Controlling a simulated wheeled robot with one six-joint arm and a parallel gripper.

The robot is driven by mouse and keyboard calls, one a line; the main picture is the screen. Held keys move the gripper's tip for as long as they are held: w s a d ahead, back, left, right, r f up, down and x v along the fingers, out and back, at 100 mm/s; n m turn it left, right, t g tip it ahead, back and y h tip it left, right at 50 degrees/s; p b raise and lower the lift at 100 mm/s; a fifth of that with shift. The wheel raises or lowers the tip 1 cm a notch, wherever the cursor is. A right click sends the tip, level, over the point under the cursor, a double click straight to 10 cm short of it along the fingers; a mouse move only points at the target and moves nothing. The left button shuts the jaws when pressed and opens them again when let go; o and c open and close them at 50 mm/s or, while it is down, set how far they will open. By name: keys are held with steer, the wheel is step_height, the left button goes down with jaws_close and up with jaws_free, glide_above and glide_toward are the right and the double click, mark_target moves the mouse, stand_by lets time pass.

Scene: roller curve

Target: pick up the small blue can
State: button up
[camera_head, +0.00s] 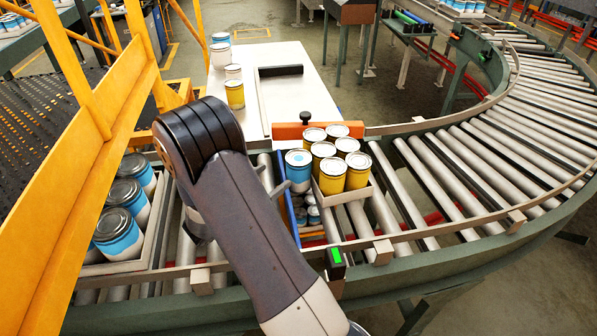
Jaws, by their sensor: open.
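Small blue-and-white cans (313,215) sit low inside a blue-walled bin (291,208) on the rollers, just right of my arm; they are partly hidden. A larger blue can (299,172) with a pale lid stands upright at the back of this bin, left of the yellow cans. My arm crosses the middle of the view and hides most of my gripper. A dark grey piece that looks like one finger (280,188) shows beside the larger blue can, left of it. Whether it touches the can cannot be told. No can is seen held.
A tray (358,196) of several yellow cans (332,175) stands right of the bin. Larger blue-and-white cans (119,233) fill a tray at left, beside a yellow rail (100,170). A white table (270,90) holds more cans. The curved rollers (480,160) at right are clear.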

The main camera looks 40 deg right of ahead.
mark_target(290, 166)
steer(key=d, duration=0.2)
steer(key=d+p, duration=0.1)
steer(key=d, duration=0.1)
steer(key=shift+w, duration=0.3)
steer(key=d, duration=0.1)
steer(key=d+p, duration=0.1)
steer(key=d, duration=0.1)
steer(key=d+p, duration=0.1)
steer(key=shift+w+d, duration=0.2)
steer(key=shift+w, duration=0.05)
steer(key=shift+w+d+f, duration=0.1)
steer(key=shift+d, duration=0.3)
steer(key=c, duration=0.7)
steer(key=shift+c, duration=0.5)
